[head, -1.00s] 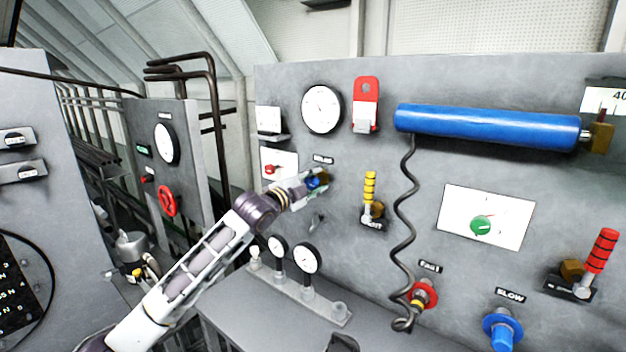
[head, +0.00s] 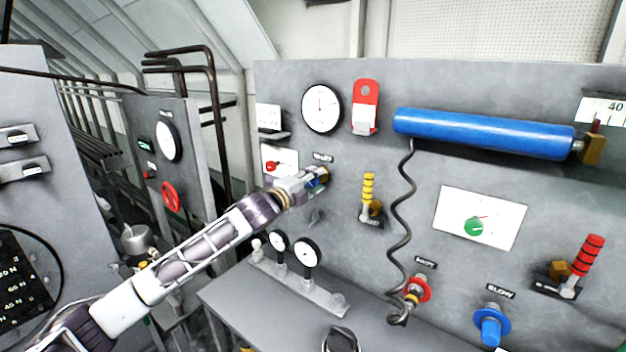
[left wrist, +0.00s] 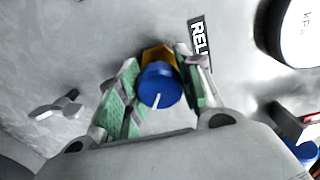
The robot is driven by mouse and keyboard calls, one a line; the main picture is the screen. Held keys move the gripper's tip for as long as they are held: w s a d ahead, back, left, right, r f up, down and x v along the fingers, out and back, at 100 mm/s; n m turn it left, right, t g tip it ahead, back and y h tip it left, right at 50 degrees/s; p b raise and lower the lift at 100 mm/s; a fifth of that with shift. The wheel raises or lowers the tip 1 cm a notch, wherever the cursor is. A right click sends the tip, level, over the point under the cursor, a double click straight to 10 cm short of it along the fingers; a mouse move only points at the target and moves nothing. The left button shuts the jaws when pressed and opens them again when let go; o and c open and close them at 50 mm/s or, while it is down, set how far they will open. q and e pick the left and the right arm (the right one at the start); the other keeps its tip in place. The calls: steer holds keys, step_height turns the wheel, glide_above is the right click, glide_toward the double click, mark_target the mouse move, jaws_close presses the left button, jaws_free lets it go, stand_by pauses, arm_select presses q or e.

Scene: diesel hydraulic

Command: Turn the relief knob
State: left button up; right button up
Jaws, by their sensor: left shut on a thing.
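The relief knob (left wrist: 160,86) is blue with a white pointer line and sits on a brass base (left wrist: 158,54) on the grey panel. A black label reading "REL" (left wrist: 199,45) is beside it, partly hidden. My left gripper (left wrist: 157,88) is shut on the knob, with its green-padded fingers on either side of it. In the head view my left gripper (head: 314,183) covers much of the blue knob, below a small black label (head: 323,157). My right gripper is not in view.
A round white gauge (head: 321,108) and a red tag (head: 365,106) are above on the panel. A yellow-handled valve (head: 369,189) is to the right. Two small gauges (head: 306,252) stand below, over the grey bench. A blue cylinder (head: 485,133) with a coiled hose hangs farther right.

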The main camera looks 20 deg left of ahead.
arm_select(q)
steer(key=shift+f, duration=0.2)
steer(key=o, duration=1)
steer(key=shift+r, duration=0.15)
steer(key=shift+o, duration=0.2)
steer(key=v, duration=1.2)
stand_by(0.5)
